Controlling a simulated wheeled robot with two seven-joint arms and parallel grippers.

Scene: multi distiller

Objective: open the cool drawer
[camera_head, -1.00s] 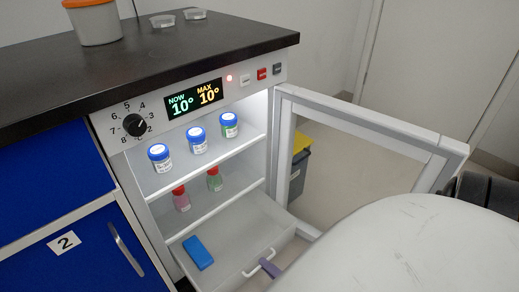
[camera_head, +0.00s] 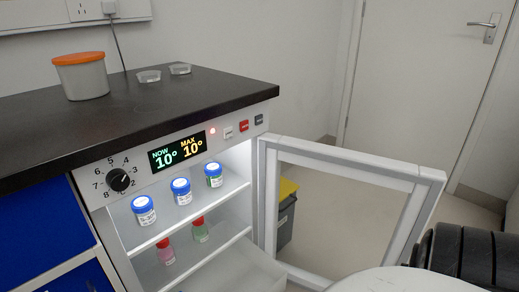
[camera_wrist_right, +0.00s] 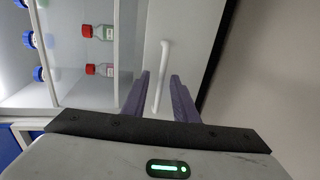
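The cool drawer (camera_head: 238,272) is the pale bin at the bottom of the lit cooler cabinet. In the head view its upper part shows at the lower picture edge, standing out past the shelf above; the rest is cut off. In the right wrist view, the drawer's white bar handle (camera_wrist_right: 163,65) lies upright in the picture. My right gripper (camera_wrist_right: 160,76) is open, its two purple fingers on either side of the handle, with gaps visible. Whether the handle lies deep between the fingers is unclear. My left gripper is in neither view.
The cooler's framed door (camera_head: 425,200) stands swung open to the right. A yellow-lidded bin (camera_head: 287,210) is behind the door. An orange-lidded tub (camera_head: 82,77) is on the counter.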

